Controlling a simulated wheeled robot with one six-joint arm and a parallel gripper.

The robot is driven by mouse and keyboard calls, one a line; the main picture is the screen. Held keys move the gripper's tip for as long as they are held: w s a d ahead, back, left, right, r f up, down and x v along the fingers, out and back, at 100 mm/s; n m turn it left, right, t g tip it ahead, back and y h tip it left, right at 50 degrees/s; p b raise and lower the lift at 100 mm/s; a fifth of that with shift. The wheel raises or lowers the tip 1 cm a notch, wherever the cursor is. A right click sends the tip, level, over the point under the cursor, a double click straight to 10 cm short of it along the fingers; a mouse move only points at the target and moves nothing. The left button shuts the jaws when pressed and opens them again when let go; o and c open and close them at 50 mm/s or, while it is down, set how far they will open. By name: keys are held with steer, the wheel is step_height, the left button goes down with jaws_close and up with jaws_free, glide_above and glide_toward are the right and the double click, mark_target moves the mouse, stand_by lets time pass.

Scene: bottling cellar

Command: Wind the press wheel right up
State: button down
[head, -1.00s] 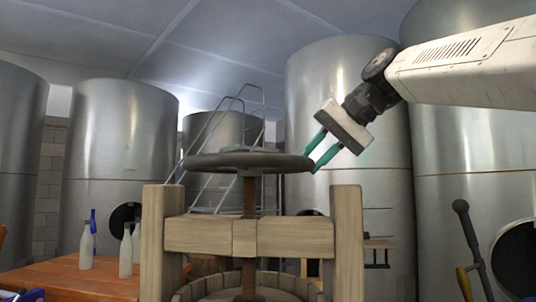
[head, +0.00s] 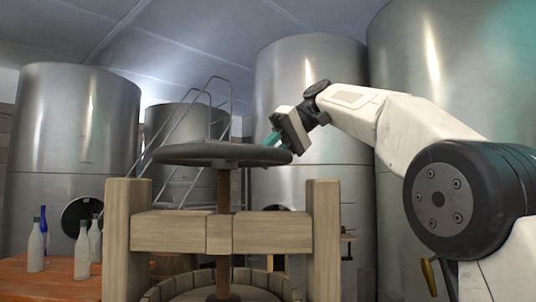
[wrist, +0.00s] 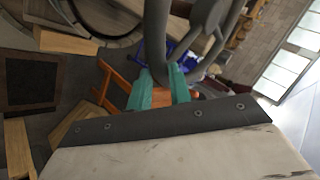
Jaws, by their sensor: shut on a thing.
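The press wheel (head: 190,153) is a dark grey ring lying level on top of a rusty brown upright screw (head: 223,190). The screw passes through the wooden crossbeam of the press frame (head: 180,231). My gripper (head: 272,142) is at the far right part of the wheel's rim, tilted down to it from the right. In the wrist view the teal fingers of my gripper (wrist: 160,90) are closed about the grey rim of the wheel (wrist: 156,40). The fingertips are partly hidden by the rim in the head view.
An orange-brown table (head: 50,280) at the left holds clear bottles (head: 37,248) and a blue one. Large steel tanks (head: 308,100) and a metal stair (head: 190,135) stand behind the press. A slatted wooden tub (head: 170,288) sits under the crossbeam.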

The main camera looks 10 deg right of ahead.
mark_target(253, 162)
steer(key=shift+w+a+f, duration=0.15)
steer(key=shift+w+f, duration=0.05)
steer(key=shift+f, duration=0.1)
steer(key=c, duration=1.3)
jaws_free()
steer(key=shift+a, duration=0.25)
steer(key=shift+o, duration=0.2)
steer(key=shift+s+d+r, duration=0.1)
steer(key=shift+d+r, duration=0.15)
steer(key=shift+d, duration=0.15)
steer(key=s+d+r+m+t+y, duration=0.1)
steer(key=s+d+r+t+y, duration=0.1)
steer(key=s+d, duration=0.2)
steer(key=w+a+f+t+y, duration=0.1)
steer(key=a, duration=0.1)
steer(key=w+a+f+t+y, duration=0.1)
steer(key=w+a, duration=0.1)
steer(key=a, duration=0.1)
steer(key=w+a+f+t+y, duration=0.1)
steer(key=a+f, duration=0.1)
steer(key=shift+w+a+m+y, duration=0.15)
steer(key=shift+m+y, duration=0.15)
steer(key=shift+m, duration=0.1)
steer(key=shift+r, duration=0.1)
